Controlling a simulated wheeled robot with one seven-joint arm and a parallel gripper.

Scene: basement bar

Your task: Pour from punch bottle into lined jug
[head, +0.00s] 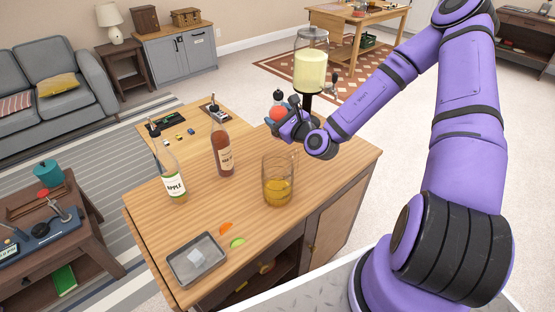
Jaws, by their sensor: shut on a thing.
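My gripper (283,120) is above the far right part of the wooden counter, shut on a small bottle with red contents (278,112). This looks like the punch bottle, but its label cannot be read. The bottle is roughly upright, its dark top showing above the fingers, which hide much of its lower part. The jug (278,181) is clear glass with a handle and stands on the counter nearer to me than the gripper. Amber liquid fills its lower part. The bottle is apart from the jug, and no stream shows.
An apple bottle (170,176) and a reddish-brown bottle (222,150) stand left of the jug. A drink dispenser (311,65) stands behind my gripper. A grey tray (190,276) and orange and green slices (237,243) lie at the front. The counter (325,170) right of the jug is clear.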

